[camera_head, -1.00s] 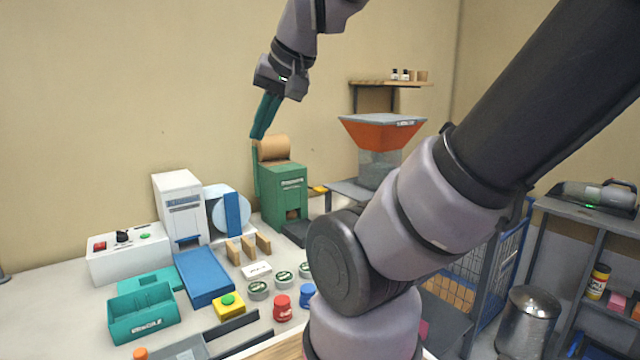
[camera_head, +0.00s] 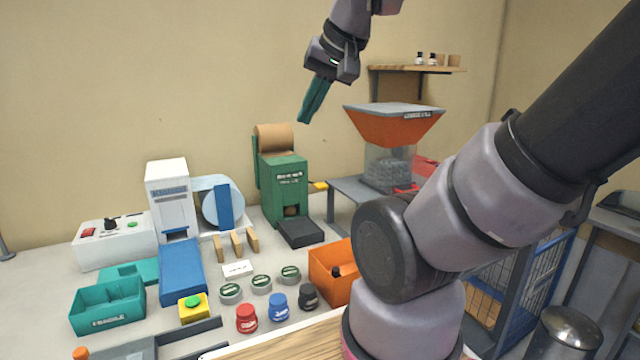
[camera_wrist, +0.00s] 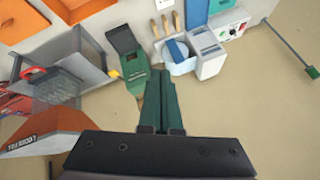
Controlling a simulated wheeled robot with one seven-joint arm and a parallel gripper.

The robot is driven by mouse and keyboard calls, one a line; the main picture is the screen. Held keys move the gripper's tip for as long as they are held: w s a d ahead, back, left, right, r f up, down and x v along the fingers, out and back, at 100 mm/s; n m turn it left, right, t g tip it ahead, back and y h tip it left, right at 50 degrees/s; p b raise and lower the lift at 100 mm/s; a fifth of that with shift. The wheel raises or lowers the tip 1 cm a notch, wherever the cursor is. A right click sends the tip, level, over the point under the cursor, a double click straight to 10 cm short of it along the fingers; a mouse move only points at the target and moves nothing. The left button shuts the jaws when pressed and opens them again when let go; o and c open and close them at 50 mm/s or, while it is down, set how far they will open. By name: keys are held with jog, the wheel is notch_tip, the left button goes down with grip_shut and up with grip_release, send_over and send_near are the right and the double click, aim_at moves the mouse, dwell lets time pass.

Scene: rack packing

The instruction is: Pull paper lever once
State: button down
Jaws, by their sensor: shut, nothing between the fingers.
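The green paper machine (camera_head: 284,184) stands on the table with a brown paper roll (camera_head: 275,138) on top. A small yellow lever (camera_head: 319,186) sticks out from its right side. My gripper (camera_head: 305,117) is shut and empty, in the air above the machine and right of the roll, apart from the lever. In the wrist view the closed green fingers (camera_wrist: 160,78) point toward the green machine (camera_wrist: 136,80). The yellow lever (camera_wrist: 113,74) shows just left of the machine there. The roll is not clearly visible in the wrist view.
The orange hopper (camera_head: 394,126) stands on a grey stand right of the machine, leaving a narrow gap beside the lever. A white dispenser (camera_head: 169,199) stands to the left. Jars, an orange bin (camera_head: 328,262) and a teal box (camera_head: 108,304) occupy the table front.

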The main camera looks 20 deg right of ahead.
jog(key=w+d+n+h, duration=0.25)
jog(key=w+d, duration=0.35)
jog(key=w, duration=0.7)
jog(key=w+d+f+n, duration=0.2)
jog(key=w+d+f, duration=0.2)
jog(key=w, duration=0.4)
jog(key=w+d+f+n+h, duration=0.1)
jog(key=w+d+f+n, duration=0.2)
jog(key=w+f, duration=0.3)
jog(key=w+d+f+n+h, duration=0.1)
jog(key=w+d+f+n, duration=0.1)
jog(key=w+d+f, duration=0.3)
jog(key=w+f, duration=0.1)
jog(key=w, duration=0.3)
jog(key=shift+w+n, duration=0.35)
jog(key=shift+w, duration=0.05)
jog(key=shift+s+f, duration=0.3)
jog(key=shift+f, duration=1.15)
jog(key=shift+s+f, duration=0.25)
jog(key=shift+f, duration=1.2)
jog(key=shift+s+f, duration=0.3)
jog(key=shift+f, duration=1.15)
jog(key=shift+f, duration=0.15)
jog(key=shift+s+f, duration=0.1)
jog(key=shift+f, duration=0.2)
